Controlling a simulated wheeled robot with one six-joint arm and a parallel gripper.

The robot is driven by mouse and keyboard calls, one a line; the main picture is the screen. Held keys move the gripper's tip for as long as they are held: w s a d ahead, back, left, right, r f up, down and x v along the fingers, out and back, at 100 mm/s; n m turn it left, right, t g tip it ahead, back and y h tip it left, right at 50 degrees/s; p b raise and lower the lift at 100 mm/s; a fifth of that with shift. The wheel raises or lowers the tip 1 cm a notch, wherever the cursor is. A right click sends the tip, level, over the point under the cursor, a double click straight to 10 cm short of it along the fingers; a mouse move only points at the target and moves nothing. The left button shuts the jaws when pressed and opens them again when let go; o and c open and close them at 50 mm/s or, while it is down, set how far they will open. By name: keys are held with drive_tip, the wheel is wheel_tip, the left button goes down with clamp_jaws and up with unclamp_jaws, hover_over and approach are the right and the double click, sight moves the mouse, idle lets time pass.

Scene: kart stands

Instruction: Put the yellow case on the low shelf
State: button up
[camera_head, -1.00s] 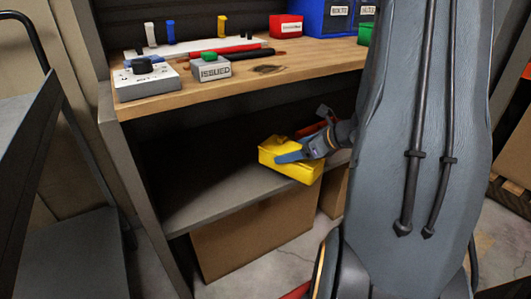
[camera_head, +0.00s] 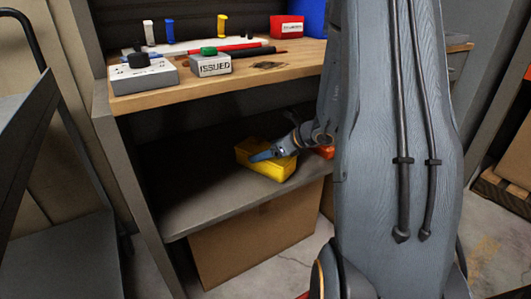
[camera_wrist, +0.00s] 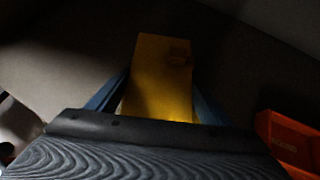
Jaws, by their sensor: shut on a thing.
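The yellow case (camera_head: 262,166) is at the low shelf (camera_head: 195,205), near its front edge and under the wooden worktop. In the head view its underside looks at or just above the shelf surface; I cannot tell if it rests there. My gripper (camera_head: 268,154) reaches in from the right and is shut on the case. In the wrist view the yellow case (camera_wrist: 163,75) lies between the two blue fingers (camera_wrist: 155,100), with the dark shelf behind it. The far side of the case is hidden.
An orange-red bin (camera_wrist: 288,140) sits right of the case, partly hidden by my arm in the head view (camera_head: 325,152). The shelf left of the case is clear. A worktop (camera_head: 170,98) overhangs above. A cardboard box (camera_head: 255,240) stands below.

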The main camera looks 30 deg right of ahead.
drive_tip(key=o, duration=1.4)
drive_tip(key=shift+f, duration=0.1)
drive_tip(key=shift+s+d+r, duration=0.1)
drive_tip(key=shift+s+r, duration=0.05)
drive_tip(key=shift+r, duration=0.2)
drive_tip(key=p+v, duration=0.3)
drive_tip(key=v, duration=0.8)
drive_tip(key=shift+s+r, duration=0.1)
drive_tip(key=shift+s, duration=0.15)
